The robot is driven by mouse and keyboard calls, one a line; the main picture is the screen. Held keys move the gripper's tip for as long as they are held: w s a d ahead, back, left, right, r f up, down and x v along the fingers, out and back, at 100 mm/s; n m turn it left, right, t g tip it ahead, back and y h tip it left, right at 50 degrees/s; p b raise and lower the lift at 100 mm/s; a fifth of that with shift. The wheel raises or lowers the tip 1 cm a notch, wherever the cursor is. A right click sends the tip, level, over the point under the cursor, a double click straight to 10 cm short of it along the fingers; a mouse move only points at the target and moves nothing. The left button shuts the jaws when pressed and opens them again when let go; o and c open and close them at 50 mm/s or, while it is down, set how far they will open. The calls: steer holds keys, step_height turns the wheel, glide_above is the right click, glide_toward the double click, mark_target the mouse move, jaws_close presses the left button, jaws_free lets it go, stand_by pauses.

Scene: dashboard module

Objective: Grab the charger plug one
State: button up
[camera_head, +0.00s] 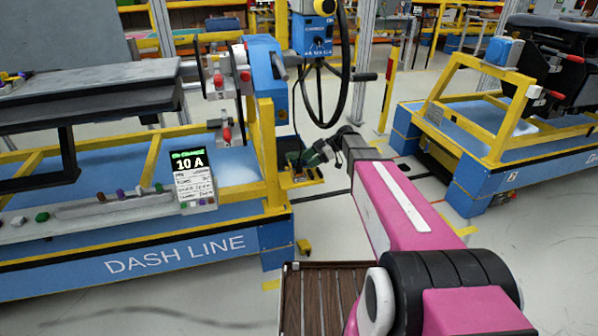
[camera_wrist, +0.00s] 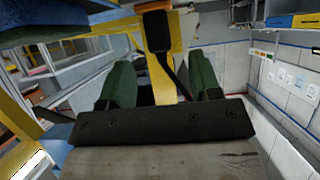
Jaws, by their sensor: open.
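My gripper (camera_head: 303,160) reaches out on my pink arm to the yellow frame at the right end of the dash line. In the wrist view its two green fingers (camera_wrist: 161,78) stand wide apart, with nothing clasped between them. A black plug-like piece (camera_wrist: 157,31) with a thin black stem shows beyond and between the fingers, in front of a yellow post; I cannot tell for sure that it is the charger plug. In the head view a blue charger box (camera_head: 313,37) with a looped black cable (camera_head: 343,85) stands above and behind my gripper.
A yellow ledge (camera_head: 303,181) with small items lies just below my gripper. The blue dash line bench (camera_head: 180,248) with a "10 A" sign (camera_head: 192,181) is at left. Another blue and yellow stand (camera_head: 470,165) is at right. Grey floor lies between them.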

mark_target(299, 164)
steer(key=x, duration=0.5)
steer(key=shift+s+a+f, duration=0.1)
steer(key=shift+a+f, duration=0.1)
steer(key=shift+a, duration=0.05)
steer(key=c, duration=1)
steer(key=shift+r, duration=0.2)
